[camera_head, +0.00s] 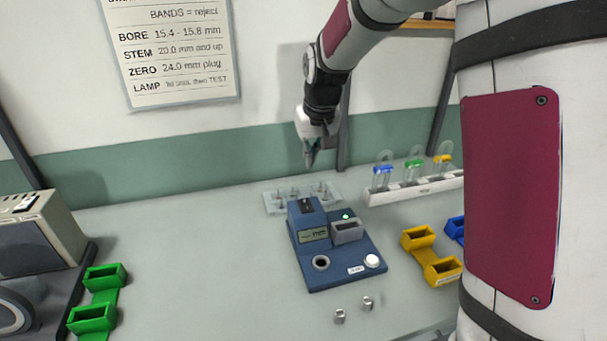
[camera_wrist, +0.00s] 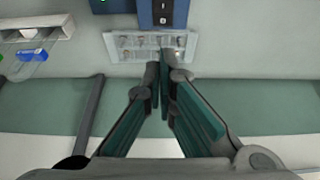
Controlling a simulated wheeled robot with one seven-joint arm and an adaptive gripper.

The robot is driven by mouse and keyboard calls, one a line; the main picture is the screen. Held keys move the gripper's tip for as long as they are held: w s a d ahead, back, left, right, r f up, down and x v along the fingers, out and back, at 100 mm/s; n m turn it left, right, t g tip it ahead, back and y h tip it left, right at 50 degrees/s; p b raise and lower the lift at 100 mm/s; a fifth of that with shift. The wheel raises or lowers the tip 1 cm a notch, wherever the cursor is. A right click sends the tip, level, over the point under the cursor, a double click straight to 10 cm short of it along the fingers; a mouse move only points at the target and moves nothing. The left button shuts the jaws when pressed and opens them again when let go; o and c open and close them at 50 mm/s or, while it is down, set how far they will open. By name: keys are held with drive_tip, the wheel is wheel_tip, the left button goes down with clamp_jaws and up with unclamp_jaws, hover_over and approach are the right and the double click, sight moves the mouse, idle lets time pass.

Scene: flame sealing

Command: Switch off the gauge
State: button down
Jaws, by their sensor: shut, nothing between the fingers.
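The gauge (camera_head: 318,262) is a blue box on the bench with a small grey display that shows characters too small to read. A green lamp (camera_head: 347,216) is lit on it. A black rocker switch (camera_head: 306,206) sits on the top of its raised part. In the wrist view the switch (camera_wrist: 162,14) shows at the top edge, marked with light symbols. My gripper (camera_head: 310,160) is shut and empty, above and behind the gauge, apart from it. In the wrist view my gripper's fingertips (camera_wrist: 165,66) point toward the clear tray, short of the switch.
A clear tray (camera_head: 272,203) lies behind the gauge. A white rack (camera_head: 405,191) with capped vials stands right. Yellow holders (camera_head: 425,252) and green holders (camera_head: 92,300) flank the gauge. Two small metal parts (camera_head: 339,316) lie in front.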

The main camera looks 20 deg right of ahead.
sight(306, 200)
idle(0.5)
drive_tip(key=x, duration=0.4)
drive_tip(key=p+x, duration=0.1)
drive_tip(key=x, duration=0.4)
drive_tip(key=s+p+x, duration=0.1)
drive_tip(key=x, duration=0.3)
drive_tip(key=shift+w+f, duration=0.2)
drive_tip(key=shift+f, duration=0.3)
drive_tip(key=shift+w+f+b, duration=0.25)
drive_tip(key=shift+f+b, duration=0.15)
drive_tip(key=shift+f, duration=0.1)
drive_tip(key=shift+s, duration=0.1)
drive_tip(key=shift+s+r, duration=0.1)
drive_tip(key=shift+s, duration=0.05)
